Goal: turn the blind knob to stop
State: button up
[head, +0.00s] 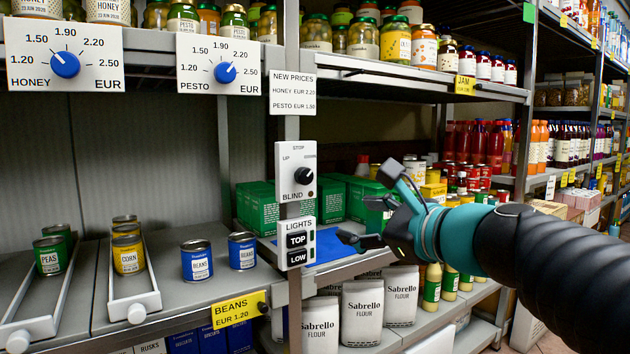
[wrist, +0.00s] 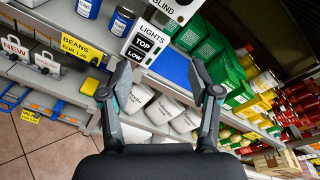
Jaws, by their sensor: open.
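The blind knob (head: 303,176) is a small black dial on a white panel (head: 284,186) fixed to the shelf post in the head view. The panel reads UP at left, STOP at top and DOWN at right. The knob's light mark seems to point to the upper right, towards DOWN, but it is small. In the wrist view only the panel's lower part with the word BLIND (wrist: 162,6) shows at the top edge; the knob is cut off. My gripper (head: 366,206) is open and empty, right of and apart from the panel. Its two fingers also show in the wrist view (wrist: 160,82).
The lights panel (head: 297,243) with TOP and LOW buttons sits just below. Green boxes (head: 346,197) stand on the shelf behind my gripper. Flour bags (head: 361,312) stand below. Honey (head: 65,65) and pesto (head: 224,72) price dials are at upper left.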

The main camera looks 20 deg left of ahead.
aim_at(306, 176)
jog(key=w+a+r+m, duration=0.1)
jog(key=w+a, duration=0.2)
jog(key=a, duration=0.1)
jog(key=w+a+r+m, duration=0.1)
jog(key=w+a+r, duration=0.1)
jog(key=w+a, duration=0.2)
jog(key=w+a+r+m+t+y+p, duration=0.1)
jog(key=w+a, duration=0.3)
jog(key=shift+w+a+r+m, duration=0.1)
jog(key=shift+a+r+m, duration=0.15)
jog(key=shift+m, duration=0.15)
jog(key=shift+f, duration=0.1)
jog(key=c, duration=1.2)
